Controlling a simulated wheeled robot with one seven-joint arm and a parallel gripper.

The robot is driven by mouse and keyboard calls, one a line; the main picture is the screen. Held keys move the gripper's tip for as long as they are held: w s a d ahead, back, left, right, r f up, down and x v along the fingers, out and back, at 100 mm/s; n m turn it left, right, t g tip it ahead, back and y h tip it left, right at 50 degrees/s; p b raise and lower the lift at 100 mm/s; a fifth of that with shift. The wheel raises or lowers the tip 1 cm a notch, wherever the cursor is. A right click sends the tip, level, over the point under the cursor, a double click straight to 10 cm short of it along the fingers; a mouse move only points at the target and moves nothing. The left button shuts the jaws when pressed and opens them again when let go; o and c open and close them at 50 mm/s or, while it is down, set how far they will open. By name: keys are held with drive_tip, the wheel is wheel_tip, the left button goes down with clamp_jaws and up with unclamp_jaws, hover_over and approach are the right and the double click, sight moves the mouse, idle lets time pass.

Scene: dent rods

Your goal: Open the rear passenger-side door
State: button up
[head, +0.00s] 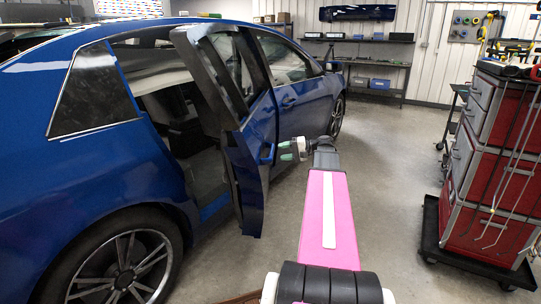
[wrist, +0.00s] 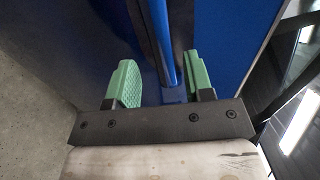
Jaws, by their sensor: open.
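The blue car's rear passenger-side door (head: 250,150) stands swung out from the body, with its dark inner edge and frame facing me in the head view. The rear door opening (head: 185,130) shows seats and a dark interior. The blue door handle (head: 267,153) is on the door's outer side. My gripper (head: 288,152) is beside the handle. In the wrist view my gripper (wrist: 160,82) has its two green fingers apart, with a narrow blue strip (wrist: 165,50) between them. I cannot tell whether that strip is the handle or the door edge, or whether a finger touches it.
The rear wheel (head: 125,268) is at the lower left. The front door (head: 290,95) looks closed. A red tool cabinet (head: 490,150) on a dark wheeled base stands at the right. Bare concrete floor (head: 395,190) lies between car and cabinet. Shelves (head: 370,62) line the back wall.

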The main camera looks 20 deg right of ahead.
sight(272, 153)
drive_tip(key=shift+x, duration=2.7)
